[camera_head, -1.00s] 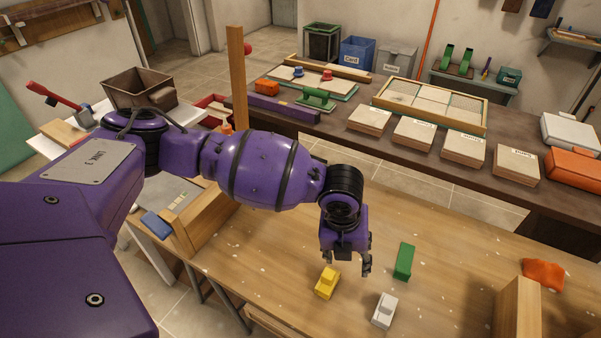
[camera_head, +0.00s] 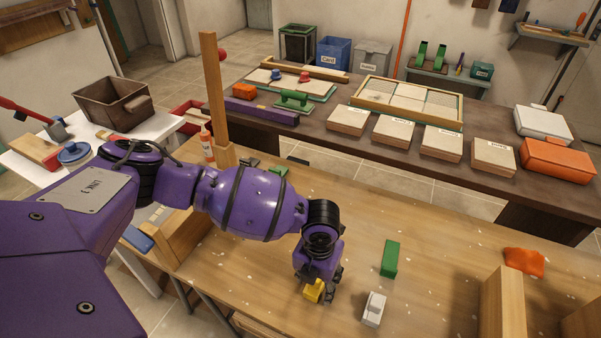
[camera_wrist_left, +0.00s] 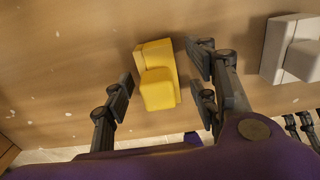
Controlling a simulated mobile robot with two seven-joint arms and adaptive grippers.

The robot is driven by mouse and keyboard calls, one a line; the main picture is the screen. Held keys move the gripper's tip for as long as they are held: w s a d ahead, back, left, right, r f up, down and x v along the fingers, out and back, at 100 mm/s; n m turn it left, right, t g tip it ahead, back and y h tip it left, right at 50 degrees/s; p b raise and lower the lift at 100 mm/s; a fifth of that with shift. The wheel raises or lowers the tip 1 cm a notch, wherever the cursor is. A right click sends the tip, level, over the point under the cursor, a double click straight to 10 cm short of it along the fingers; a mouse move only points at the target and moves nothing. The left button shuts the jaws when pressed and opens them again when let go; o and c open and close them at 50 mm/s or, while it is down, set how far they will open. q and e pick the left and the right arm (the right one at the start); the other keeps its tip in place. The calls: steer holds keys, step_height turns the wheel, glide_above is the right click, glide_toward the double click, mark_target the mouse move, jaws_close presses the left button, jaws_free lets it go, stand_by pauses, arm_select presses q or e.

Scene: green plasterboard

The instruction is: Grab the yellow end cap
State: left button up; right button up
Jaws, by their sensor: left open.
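The yellow end cap (camera_head: 314,290) lies on the wooden workbench, partly hidden by my left gripper in the head view. In the left wrist view the yellow end cap (camera_wrist_left: 158,76) sits between the spread fingers. My left gripper (camera_head: 318,288) is open, low over the bench, with its fingers on either side of the cap; the fingers also show in the left wrist view (camera_wrist_left: 160,98). I see a gap between the left finger and the cap; contact on the right side is unclear. My right gripper is not in view.
A white end cap (camera_head: 374,309) lies to the right, also in the left wrist view (camera_wrist_left: 290,48). A green block (camera_head: 390,258) lies beyond it. Bare bench (camera_head: 440,250) lies between.

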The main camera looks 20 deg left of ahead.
arm_select(q)
steer(key=shift+w, duration=0.1)
steer(key=c, duration=1)
steer(key=shift+r, duration=0.1)
